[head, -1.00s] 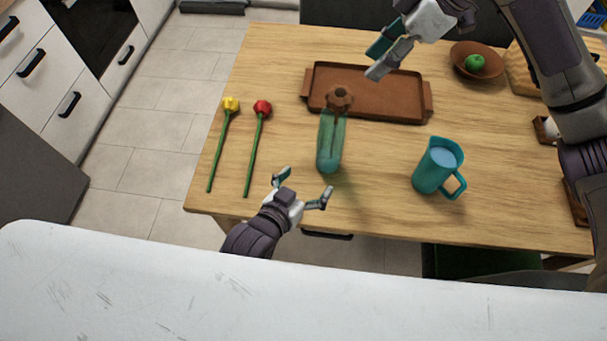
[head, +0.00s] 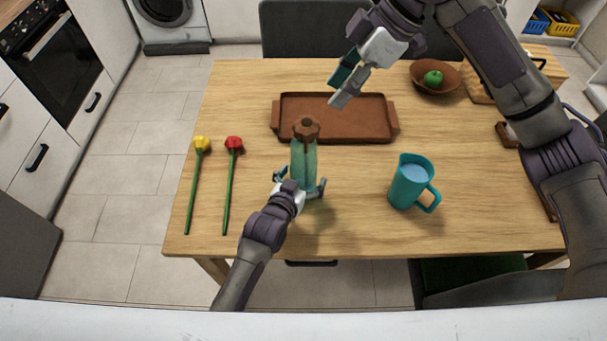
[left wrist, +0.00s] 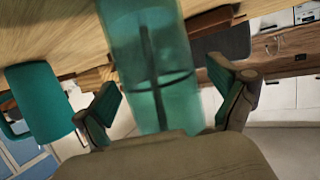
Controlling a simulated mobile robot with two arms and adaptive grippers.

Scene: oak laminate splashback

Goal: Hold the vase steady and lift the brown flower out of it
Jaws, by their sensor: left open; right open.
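The teal see-through vase (head: 304,160) stands upright on the table, in front of the brown tray. The brown flower (head: 306,128) is in it, its head above the rim and its dark stem showing through the wall. My left gripper (head: 299,187) is open, with its fingers on either side of the vase's lower part. In the left wrist view the vase (left wrist: 150,60) stands between the spread fingers (left wrist: 165,100), and contact is not clear. My right gripper (head: 345,86) is open and empty, above the tray, up and to the right of the flower.
A brown tray (head: 365,119) lies behind the vase. A teal pitcher (head: 408,187) stands to the right. A yellow flower (head: 202,144) and a red flower (head: 234,143) lie at the left. A brown bowl (head: 418,76) with a green apple (head: 433,78) stands at the back right.

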